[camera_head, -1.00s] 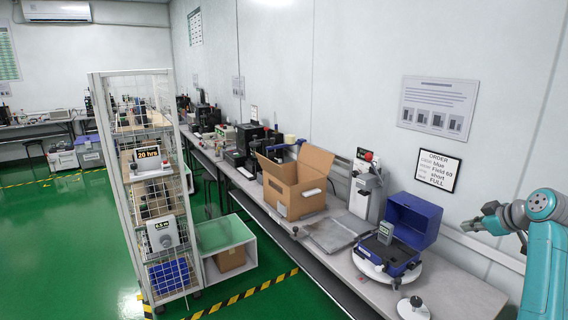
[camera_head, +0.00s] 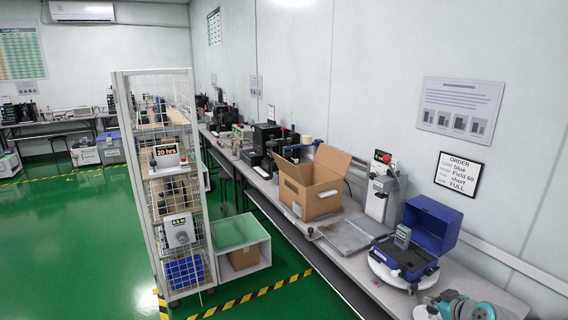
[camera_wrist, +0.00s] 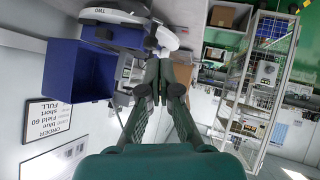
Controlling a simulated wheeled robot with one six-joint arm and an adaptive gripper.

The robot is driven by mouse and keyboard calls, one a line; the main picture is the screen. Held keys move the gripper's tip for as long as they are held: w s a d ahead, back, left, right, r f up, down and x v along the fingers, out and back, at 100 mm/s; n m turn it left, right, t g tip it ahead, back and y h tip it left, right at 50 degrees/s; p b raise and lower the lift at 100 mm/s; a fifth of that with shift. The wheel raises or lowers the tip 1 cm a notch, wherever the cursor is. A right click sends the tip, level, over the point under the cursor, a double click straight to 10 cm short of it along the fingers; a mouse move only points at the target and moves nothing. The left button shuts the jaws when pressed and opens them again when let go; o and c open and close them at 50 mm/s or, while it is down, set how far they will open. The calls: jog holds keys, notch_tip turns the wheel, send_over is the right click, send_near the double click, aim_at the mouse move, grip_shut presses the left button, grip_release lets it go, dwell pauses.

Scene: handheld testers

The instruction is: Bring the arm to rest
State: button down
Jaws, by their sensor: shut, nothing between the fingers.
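My gripper (camera_wrist: 162,98) shows in the wrist view with its dark fingers together and nothing between them. It points toward the bench, apart from the blue case (camera_wrist: 78,70), which appears at upper left. In the head view my teal arm is low at the bottom right, in front of the open blue case (camera_head: 430,222); the fingertips are hard to make out there. A handheld tester (camera_head: 402,236) stands upright in the case's blue base (camera_head: 405,262), on a white round turntable (camera_head: 380,270).
An open cardboard box (camera_head: 312,198), a flat grey tray (camera_head: 345,236) and a grey stand device (camera_head: 378,195) occupy the bench. A wire rack (camera_head: 165,190) stands left. An order sign (camera_head: 458,174) hangs on the wall. The green floor (camera_head: 75,240) at left is clear.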

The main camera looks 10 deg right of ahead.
jog(key=s+a+f+m+t+h, duration=0.1)
jog(key=s+a+f+m, duration=0.2)
jog(key=s+a+f, duration=1.4)
jog(key=s+a+r+t, duration=0.1)
jog(key=s+a+r, duration=0.2)
jog(key=s+a, duration=0.9)
jog(key=s+a+r+t+y, duration=0.1)
jog(key=s+a+r, duration=0.1)
jog(key=s+r, duration=0.5)
jog(key=s+a+r+t+y, duration=0.1)
jog(key=s+r, duration=0.6)
jog(key=s, duration=0.7)
jog(key=shift+a, duration=0.5)
